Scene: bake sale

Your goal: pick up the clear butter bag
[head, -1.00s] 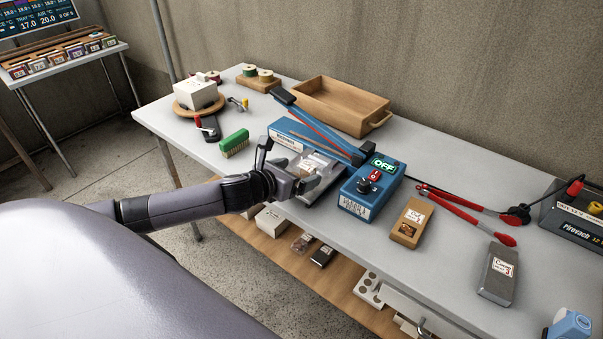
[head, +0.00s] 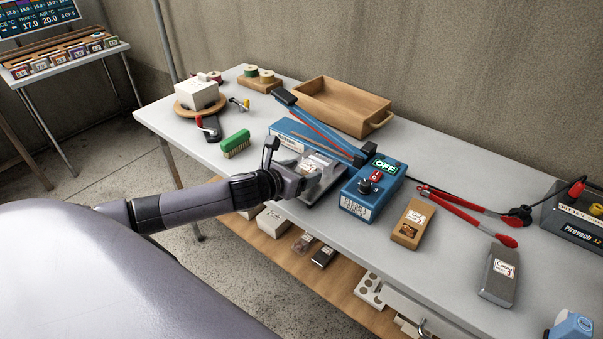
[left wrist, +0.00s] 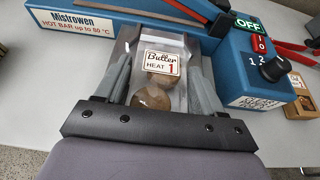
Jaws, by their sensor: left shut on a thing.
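The clear butter bag (left wrist: 164,72) has a white label reading "Butter HEAT 1" and round brown pieces inside. It lies at the front of the blue hot-bar sealer (left wrist: 125,24), and its label also shows in the head view (head: 315,164). My left gripper (left wrist: 163,78) is shut on the bag, one grey finger along each side. In the head view my left gripper (head: 306,177) hides part of the bag. I cannot tell whether the bag is clear of the surface under it. My right gripper is not in view.
The sealer's control box (head: 370,190) reads OFF, right of the bag; its raised lever (head: 318,128) is behind. A green brush (head: 236,143) lies to the left. A wooden tray (head: 343,105) stands behind.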

